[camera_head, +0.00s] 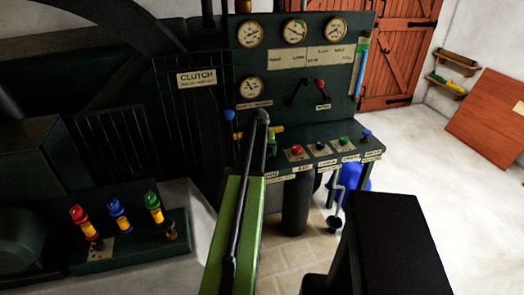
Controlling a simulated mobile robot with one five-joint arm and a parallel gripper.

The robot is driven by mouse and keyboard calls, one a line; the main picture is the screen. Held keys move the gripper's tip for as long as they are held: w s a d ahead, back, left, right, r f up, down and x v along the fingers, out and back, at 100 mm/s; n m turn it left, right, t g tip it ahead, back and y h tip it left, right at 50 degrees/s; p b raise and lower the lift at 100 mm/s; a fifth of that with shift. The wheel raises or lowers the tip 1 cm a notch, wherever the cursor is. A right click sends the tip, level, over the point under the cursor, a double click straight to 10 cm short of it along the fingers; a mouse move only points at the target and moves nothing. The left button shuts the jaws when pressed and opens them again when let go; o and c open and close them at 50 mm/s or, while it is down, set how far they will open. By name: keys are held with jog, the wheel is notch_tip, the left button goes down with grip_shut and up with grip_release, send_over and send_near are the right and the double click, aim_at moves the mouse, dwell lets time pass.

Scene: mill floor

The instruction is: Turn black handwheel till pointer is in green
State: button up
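A row of small coloured controls stands on the dark green bench (335,160). The black one, which looks like the black handwheel (320,146), is between a red one (297,149) and a green one (344,141). A blue one (367,135) is at the right end. Round gauges are on the panel above: a left one (249,34), a middle one (294,31) with coloured marks, a right one (334,29) and a lower one (250,88). The pointer positions are too small to read surely. My green and black arm reaches up to the bench's left; my gripper cannot be made out.
Two small levers, one red-tipped (320,86), are on the panel. A crank (335,215) hangs below the bench beside a blue object (355,186). A block with red, blue and green-topped fittings (130,245) is at lower left. The floor at right is clear.

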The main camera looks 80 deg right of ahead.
jog(key=n+t, duration=0.1)
jog(key=n, duration=0.2)
jog(key=shift+n, duration=0.3)
jog(key=shift+s+n+t+y, duration=0.1)
jog(key=shift+n+t+y, duration=0.3)
jog(key=shift+n, duration=0.6)
jog(key=shift+n+t+y, duration=0.2)
jog(key=shift+n+t, duration=0.3)
jog(key=shift+n, duration=0.5)
jog(key=o, duration=1.1)
jog(key=p+v, duration=1.6)
jog(key=v, duration=0.1)
jog(key=shift+s+r, duration=0.1)
jog(key=shift+s, duration=0.05)
